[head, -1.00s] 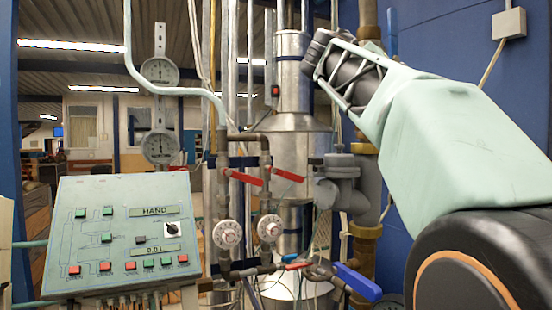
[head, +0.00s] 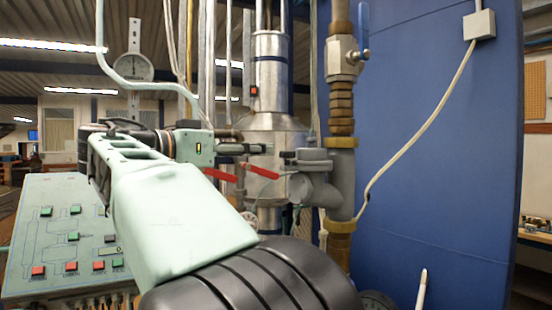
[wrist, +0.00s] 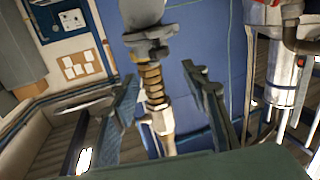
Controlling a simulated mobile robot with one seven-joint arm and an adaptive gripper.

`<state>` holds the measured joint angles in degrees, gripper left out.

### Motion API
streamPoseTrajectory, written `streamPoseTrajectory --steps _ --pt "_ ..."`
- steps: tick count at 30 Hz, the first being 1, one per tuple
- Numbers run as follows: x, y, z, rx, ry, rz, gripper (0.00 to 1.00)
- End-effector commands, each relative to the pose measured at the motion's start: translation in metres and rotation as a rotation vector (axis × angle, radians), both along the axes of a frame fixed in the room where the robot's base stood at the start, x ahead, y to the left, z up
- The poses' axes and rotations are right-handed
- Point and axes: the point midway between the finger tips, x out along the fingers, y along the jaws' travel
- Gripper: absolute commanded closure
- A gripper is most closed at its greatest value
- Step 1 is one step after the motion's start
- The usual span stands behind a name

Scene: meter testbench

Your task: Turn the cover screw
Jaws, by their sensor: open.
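A grey cast fitting (head: 340,180) sits on the vertical brass-coloured pipe, right of centre in the head view. It has a flanged side part (head: 308,165) facing left. I cannot pick out the cover screw as a separate part in either view. My gripper (head: 262,148) points right, toward the fitting's side part, and looks a little short of it. In the wrist view, grey fitting parts (wrist: 148,42) and the ribbed brass section (wrist: 152,82) appear beyond and between the spread fingers (wrist: 168,100). The gripper is open with nothing between its fingertips.
Red valve levers (head: 262,170) lie just below the gripper. A ball valve (head: 345,58) is higher on the pipe. The steel vessel (head: 270,75) stands behind. The control panel (head: 55,235) is partly hidden by my arm. The blue wall (head: 430,150) leaves free room at right.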

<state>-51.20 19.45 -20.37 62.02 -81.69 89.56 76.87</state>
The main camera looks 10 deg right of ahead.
Motion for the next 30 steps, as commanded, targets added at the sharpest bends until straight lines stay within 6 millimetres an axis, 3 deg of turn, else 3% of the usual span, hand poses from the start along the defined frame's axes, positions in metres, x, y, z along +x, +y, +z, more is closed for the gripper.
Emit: streamPoseTrajectory --steps 3,8,22,30 --pt "-0.010 0.021 -0.007 0.007 -0.046 -0.008 0.58" --pt "-0.012 0.022 -0.008 0.011 -0.068 -0.017 0.58" --pt "0.031 -0.046 -0.007 0.013 -0.066 -0.018 0.58" --pt "0.044 -0.064 -0.009 0.012 -0.065 -0.015 0.58"
